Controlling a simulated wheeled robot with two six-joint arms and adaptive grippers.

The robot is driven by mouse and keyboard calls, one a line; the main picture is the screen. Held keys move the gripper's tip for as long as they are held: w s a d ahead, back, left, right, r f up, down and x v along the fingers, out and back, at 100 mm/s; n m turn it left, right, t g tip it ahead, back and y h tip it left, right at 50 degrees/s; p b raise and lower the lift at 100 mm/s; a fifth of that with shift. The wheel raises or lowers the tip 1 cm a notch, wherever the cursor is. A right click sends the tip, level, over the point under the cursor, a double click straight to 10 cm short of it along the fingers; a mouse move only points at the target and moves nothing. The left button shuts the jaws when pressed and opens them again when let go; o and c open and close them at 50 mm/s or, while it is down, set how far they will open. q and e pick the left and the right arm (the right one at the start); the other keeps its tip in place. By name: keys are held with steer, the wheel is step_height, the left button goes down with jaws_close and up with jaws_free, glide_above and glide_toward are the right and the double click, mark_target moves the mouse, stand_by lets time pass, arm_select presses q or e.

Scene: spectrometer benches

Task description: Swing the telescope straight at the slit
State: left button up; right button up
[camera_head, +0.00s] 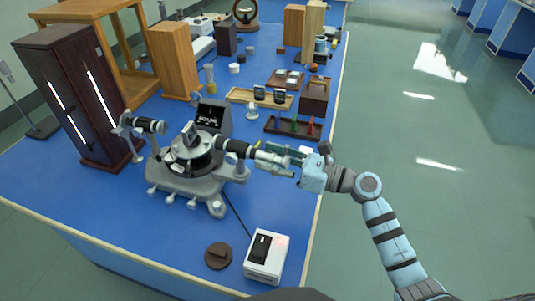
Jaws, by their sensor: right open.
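The spectrometer (185,182) stands on the blue bench on a grey base with several feet. A round table (192,153) with a small prism-like block (190,134) sits at its middle. One black tube with pale bands, apparently the telescope (237,148), points right from the middle. A shorter tube, apparently the collimator (150,125), stands at the left on its own post; its slit is too small to make out. The two tubes lie roughly in line. My right gripper (270,158) is open, its fingers at the telescope's outer end; contact cannot be told. My left gripper is out of view.
A white box with a black top piece (266,257) and a brown disc (218,256) lie at the front. A dark cabinet (72,95) stands left. A black display (213,115) and a rack with coloured pieces (293,126) stand behind. Bare bench lies front left.

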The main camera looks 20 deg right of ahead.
steer(key=shift+w+a, duration=0.4)
steer(key=shift+a, duration=0.05)
steer(key=shift+c, duration=0.6)
